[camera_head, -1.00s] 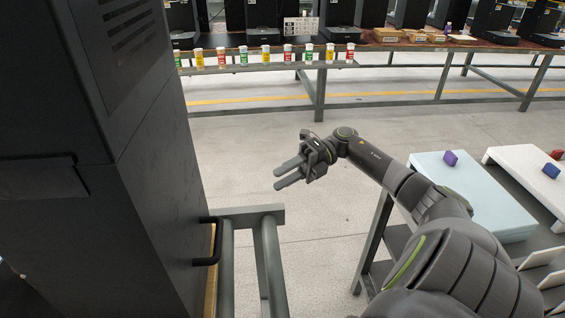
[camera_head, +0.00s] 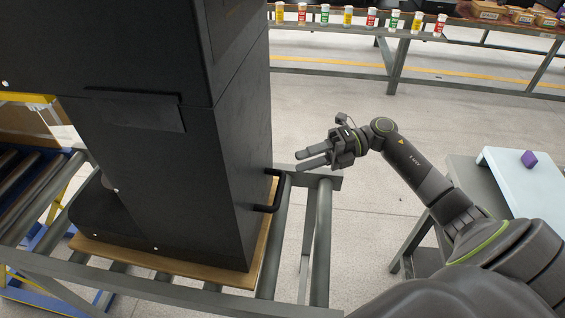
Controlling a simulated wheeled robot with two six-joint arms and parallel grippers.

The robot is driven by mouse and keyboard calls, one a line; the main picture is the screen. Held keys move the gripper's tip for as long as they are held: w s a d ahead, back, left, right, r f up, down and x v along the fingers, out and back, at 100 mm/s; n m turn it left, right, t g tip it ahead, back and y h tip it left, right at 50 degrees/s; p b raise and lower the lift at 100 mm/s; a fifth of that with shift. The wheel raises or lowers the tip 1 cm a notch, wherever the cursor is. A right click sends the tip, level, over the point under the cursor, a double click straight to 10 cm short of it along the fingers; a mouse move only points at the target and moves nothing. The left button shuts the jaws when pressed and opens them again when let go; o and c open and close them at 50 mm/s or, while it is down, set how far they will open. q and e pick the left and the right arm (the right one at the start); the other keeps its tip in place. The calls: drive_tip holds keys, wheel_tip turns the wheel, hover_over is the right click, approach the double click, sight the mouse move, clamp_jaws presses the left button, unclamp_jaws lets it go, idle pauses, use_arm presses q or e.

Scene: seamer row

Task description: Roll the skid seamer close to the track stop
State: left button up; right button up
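The skid seamer is a tall black machine (camera_head: 170,175) standing upright on a wooden skid (camera_head: 160,268) on a grey roller track (camera_head: 320,240). A black handle (camera_head: 268,208) sticks out of its right side. Bare rollers show between the skid and the track's right end. I cannot clearly pick out the track stop. My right gripper (camera_head: 299,161) is above the track's far rail, to the right of the handle. Its two fingers point left with a gap between them, and nothing is held. My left gripper is not in view.
A blue and yellow frame with rollers (camera_head: 30,200) adjoins the track at left. A table with a pale blue board (camera_head: 515,178) and purple block (camera_head: 529,158) stands at right. Several cans (camera_head: 348,15) line a back bench. Open floor lies between.

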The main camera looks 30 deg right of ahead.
drive_tip(key=p+x, duration=0.1)
drive_tip(key=x, duration=0.5)
drive_tip(key=shift+a, duration=0.2)
drive_tip(key=shift+c, duration=0.4)
clamp_jaws()
drive_tip(key=shift+f, duration=0.1)
idle(0.6)
drive_tip(key=shift+o, duration=0.4)
unclamp_jaws()
